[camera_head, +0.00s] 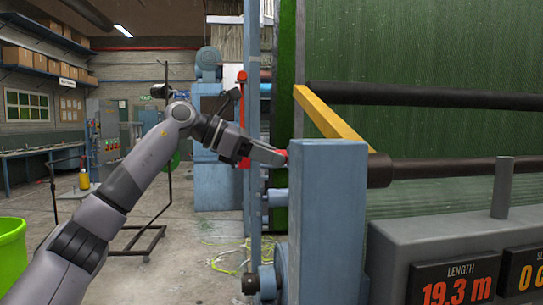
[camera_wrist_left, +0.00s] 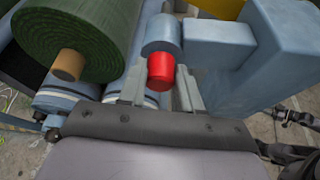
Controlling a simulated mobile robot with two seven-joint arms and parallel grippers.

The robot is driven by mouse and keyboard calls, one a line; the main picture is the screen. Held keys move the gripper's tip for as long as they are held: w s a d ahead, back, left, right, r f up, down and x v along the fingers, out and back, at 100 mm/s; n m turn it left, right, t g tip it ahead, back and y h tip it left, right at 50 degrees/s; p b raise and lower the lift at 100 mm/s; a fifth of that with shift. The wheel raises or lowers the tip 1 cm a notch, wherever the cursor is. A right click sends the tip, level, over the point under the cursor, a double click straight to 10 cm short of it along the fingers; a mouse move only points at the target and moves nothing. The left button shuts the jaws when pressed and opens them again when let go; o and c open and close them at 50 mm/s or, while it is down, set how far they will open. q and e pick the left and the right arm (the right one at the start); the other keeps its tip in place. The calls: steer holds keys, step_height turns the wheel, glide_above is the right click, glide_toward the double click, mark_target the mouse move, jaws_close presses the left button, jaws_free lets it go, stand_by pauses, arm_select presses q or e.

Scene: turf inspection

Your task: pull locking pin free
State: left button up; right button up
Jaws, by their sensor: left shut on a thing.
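The locking pin shows as a red cylindrical knob (camera_wrist_left: 160,71) in the left wrist view, in front of a blue-grey round housing (camera_wrist_left: 161,35). In the head view only a little red shows at the fingertips, beside the blue post (camera_head: 328,215). My left gripper (camera_head: 281,157) reaches in from the left to the top left edge of that post. In the left wrist view its two grey fingers (camera_wrist_left: 160,85) stand on either side of the knob and are shut on it. The pin's shaft is hidden. My right gripper is in neither view.
A green turf roll (camera_wrist_left: 80,35) on a brown core lies left of the knob. A yellow bar (camera_head: 330,112) and dark rollers (camera_head: 430,96) are behind the post. A counter panel (camera_head: 455,285) reads 19.3 m. Open floor (camera_head: 195,265) lies left, with a green bin (camera_head: 12,255).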

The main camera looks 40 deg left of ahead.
arm_select(q)
steer(key=shift+s+a, duration=0.4)
steer(key=shift+s, duration=0.05)
steer(key=shift+s+a, duration=0.1)
steer(key=shift+s+a, duration=0.3)
steer(key=shift+s, duration=0.1)
steer(key=shift+s+a, duration=0.1)
steer(key=shift+s+a, duration=0.3)
steer(key=shift+s, duration=0.1)
steer(key=shift+s+a, duration=0.2)
steer(key=shift+s, duration=0.1)
steer(key=s+a, duration=0.5)
steer(key=s, duration=0.1)
steer(key=shift+s+b, duration=0.2)
steer(key=shift+b, duration=0.2)
stand_by(1.4)
steer(key=shift+s+a+r, duration=0.1)
steer(key=shift+s+a, duration=0.05)
steer(key=shift+a, duration=0.05)
stand_by(0.3)
